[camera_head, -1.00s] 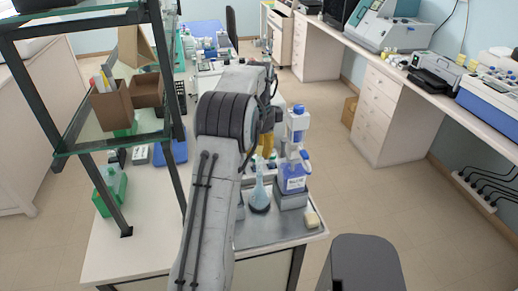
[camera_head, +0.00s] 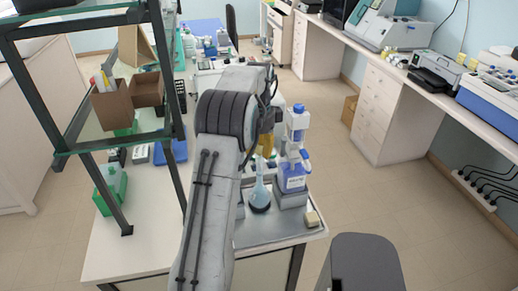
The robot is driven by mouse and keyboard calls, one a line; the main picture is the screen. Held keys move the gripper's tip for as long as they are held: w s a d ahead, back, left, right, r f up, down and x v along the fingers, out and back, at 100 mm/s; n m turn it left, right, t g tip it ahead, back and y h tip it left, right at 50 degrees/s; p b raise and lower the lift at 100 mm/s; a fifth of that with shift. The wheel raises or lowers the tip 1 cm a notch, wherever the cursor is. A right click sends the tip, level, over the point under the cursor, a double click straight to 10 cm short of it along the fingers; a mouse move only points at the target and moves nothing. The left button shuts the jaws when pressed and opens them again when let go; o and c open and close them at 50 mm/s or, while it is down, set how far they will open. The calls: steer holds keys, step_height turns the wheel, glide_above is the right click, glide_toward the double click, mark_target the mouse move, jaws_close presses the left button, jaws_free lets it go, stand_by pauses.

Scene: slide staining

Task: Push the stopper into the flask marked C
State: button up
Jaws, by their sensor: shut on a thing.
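A clear flask with a long narrow neck and pale blue liquid (camera_head: 260,197) stands upright on a dark round base on the metal tray at the near end of the bench. No letter can be read on it. My gripper (camera_head: 264,150), with yellow parts, is just above and behind the flask's neck, partly hidden by my arm. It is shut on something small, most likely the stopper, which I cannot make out. Whether this touches the flask's mouth cannot be told.
A labelled blue-liquid bottle (camera_head: 292,177) stands close right of the flask, with a blue-capped bottle (camera_head: 297,123) behind it. A small beige block (camera_head: 312,219) lies at the tray's (camera_head: 283,230) right corner. A dark-framed shelf (camera_head: 170,150) rises to the left.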

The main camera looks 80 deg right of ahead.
steer(key=shift+f, duration=0.6)
stand_by(1.2)
steer(key=o, duration=1.3)
steer(key=shift+o, duration=0.2)
steer(key=shift+r, duration=0.1)
steer(key=shift+r+p, duration=0.55)
steer(key=shift+r, duration=2.4)
jaws_close()
